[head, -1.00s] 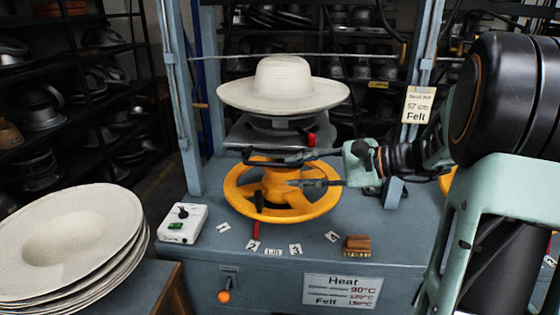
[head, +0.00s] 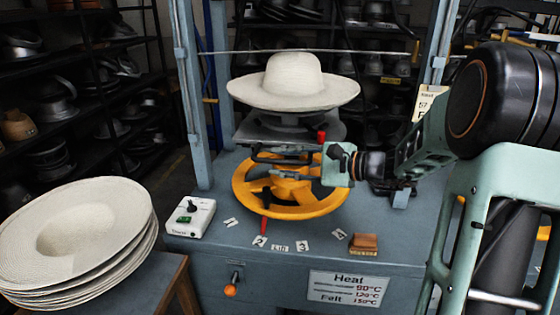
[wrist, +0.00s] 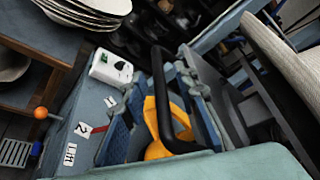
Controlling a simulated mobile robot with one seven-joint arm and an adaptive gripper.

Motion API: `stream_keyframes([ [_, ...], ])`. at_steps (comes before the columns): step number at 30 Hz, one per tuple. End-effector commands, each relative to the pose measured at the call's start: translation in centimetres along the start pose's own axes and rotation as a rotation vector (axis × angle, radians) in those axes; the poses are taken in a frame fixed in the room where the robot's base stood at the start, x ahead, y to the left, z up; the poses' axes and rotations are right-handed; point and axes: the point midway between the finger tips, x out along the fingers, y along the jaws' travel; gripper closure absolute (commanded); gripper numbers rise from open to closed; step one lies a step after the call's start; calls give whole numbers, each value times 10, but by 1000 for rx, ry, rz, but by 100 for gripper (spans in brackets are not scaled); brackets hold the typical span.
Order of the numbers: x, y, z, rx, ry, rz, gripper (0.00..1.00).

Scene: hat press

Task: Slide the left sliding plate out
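A grey plate (head: 250,130) sits under the felt hat on the press, above the yellow handwheel. A black loop handle (wrist: 158,85) stands at the plate's front in the wrist view; in the head view it shows as a dark bar (head: 268,155) over the wheel. I cannot tell whether this plate is the left one. My gripper (head: 285,165) reaches in from the right at that handle. In the wrist view, its blue-padded fingers (wrist: 160,112) are spread, with the handle between them and a gap beside it. The fingertips partly hide the wheel and handle; contact is unclear.
The yellow handwheel (head: 290,208) lies just below my gripper. A pale wide-brimmed hat (head: 293,85) is above. A white control box (head: 190,217), number cards and a wooden block (head: 364,243) are on the bench. Stacked hats (head: 75,235) stand at left.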

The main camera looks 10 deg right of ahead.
Motion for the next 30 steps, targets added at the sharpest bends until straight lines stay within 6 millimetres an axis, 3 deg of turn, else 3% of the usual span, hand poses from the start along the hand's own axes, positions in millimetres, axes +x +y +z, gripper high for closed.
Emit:
stream_keyframes([
  [11, 7, 0, 0, 0, 0, 0, 73],
  [19, 7, 0, 0, 0, 0, 0, 100],
  [30, 7, 0, 0, 0, 0, 0, 100],
])
